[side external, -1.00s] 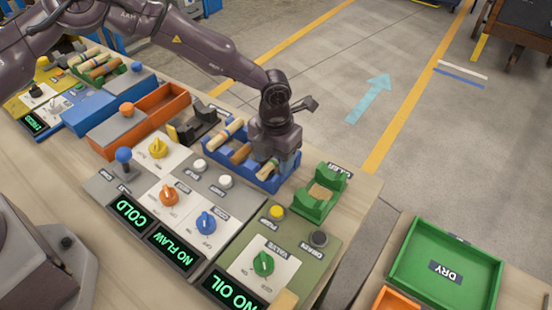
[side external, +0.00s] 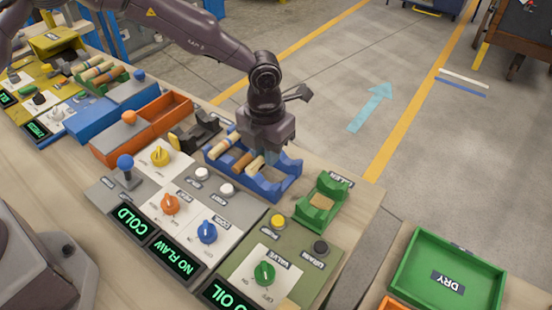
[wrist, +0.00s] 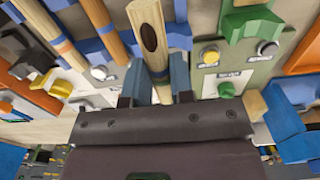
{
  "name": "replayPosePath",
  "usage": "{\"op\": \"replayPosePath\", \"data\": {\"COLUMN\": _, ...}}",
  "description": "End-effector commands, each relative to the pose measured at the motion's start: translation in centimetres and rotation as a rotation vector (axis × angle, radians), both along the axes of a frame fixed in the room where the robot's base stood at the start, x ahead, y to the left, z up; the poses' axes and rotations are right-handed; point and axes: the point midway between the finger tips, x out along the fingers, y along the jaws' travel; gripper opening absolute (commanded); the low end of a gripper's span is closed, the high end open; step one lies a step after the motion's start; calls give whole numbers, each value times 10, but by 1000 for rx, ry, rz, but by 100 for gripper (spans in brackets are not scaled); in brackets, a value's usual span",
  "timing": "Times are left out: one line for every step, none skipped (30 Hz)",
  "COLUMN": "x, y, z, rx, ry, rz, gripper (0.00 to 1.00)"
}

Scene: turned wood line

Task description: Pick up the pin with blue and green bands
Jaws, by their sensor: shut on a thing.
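My gripper (side external: 267,157) is shut on a pale wooden pin (wrist: 148,35), just above the blue rack (side external: 285,184). In the wrist view the pin stands between my two fingers (wrist: 155,88). It has a dark oval spot on its side and a blue band near the fingers; I cannot make out a green band. In the side view only the pin's pale end (side external: 255,164) shows clearly, and my gripper hides the rest. Two other pins lie in the rack to the left, a brown one (side external: 243,160) and a lighter one (side external: 224,145).
A green cradle (side external: 323,203) stands right of the rack. Knobs and buttons, such as the green valve knob (side external: 264,273), sit in front. An orange tray (side external: 165,112) is to the left. A green DRY tray (side external: 482,283) is at far right.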

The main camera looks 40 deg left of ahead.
Motion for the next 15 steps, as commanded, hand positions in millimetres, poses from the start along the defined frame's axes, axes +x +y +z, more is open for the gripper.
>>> {"op": "replayPosePath", "data": {"x": -9, "y": 5, "z": 15, "rx": 1, "ry": -5, "rz": 1, "gripper": 0}}
{"op": "replayPosePath", "data": {"x": -15, "y": 8, "z": 22, "rx": 2, "ry": -5, "rz": 2, "gripper": 0}}
{"op": "replayPosePath", "data": {"x": -22, "y": 10, "z": 32, "rx": 2, "ry": -6, "rz": 2, "gripper": 0}}
{"op": "replayPosePath", "data": {"x": -28, "y": 13, "z": 39, "rx": 2, "ry": -6, "rz": 2, "gripper": 0}}
{"op": "replayPosePath", "data": {"x": -35, "y": 15, "z": 40, "rx": 2, "ry": -3, "rz": 1, "gripper": 0}}
{"op": "replayPosePath", "data": {"x": -43, "y": 19, "z": 43, "rx": 2, "ry": -2, "rz": 1, "gripper": 0}}
{"op": "replayPosePath", "data": {"x": -49, "y": 21, "z": 46, "rx": 3, "ry": -2, "rz": 2, "gripper": 0}}
{"op": "replayPosePath", "data": {"x": -55, "y": 23, "z": 49, "rx": 2, "ry": -3, "rz": 2, "gripper": 0}}
{"op": "replayPosePath", "data": {"x": -63, "y": 26, "z": 52, "rx": 1, "ry": -3, "rz": 3, "gripper": 0}}
{"op": "replayPosePath", "data": {"x": -68, "y": 29, "z": 55, "rx": 3, "ry": -3, "rz": 2, "gripper": 0}}
{"op": "replayPosePath", "data": {"x": -73, "y": 31, "z": 57, "rx": 3, "ry": -3, "rz": 2, "gripper": 0}}
{"op": "replayPosePath", "data": {"x": -80, "y": 33, "z": 60, "rx": 1, "ry": -3, "rz": 3, "gripper": 0}}
{"op": "replayPosePath", "data": {"x": -84, "y": 35, "z": 62, "rx": 1, "ry": -4, "rz": 3, "gripper": 0}}
{"op": "replayPosePath", "data": {"x": -88, "y": 36, "z": 64, "rx": 1, "ry": -3, "rz": 3, "gripper": 0}}
{"op": "replayPosePath", "data": {"x": -93, "y": 38, "z": 66, "rx": 2, "ry": -3, "rz": 3, "gripper": 0}}
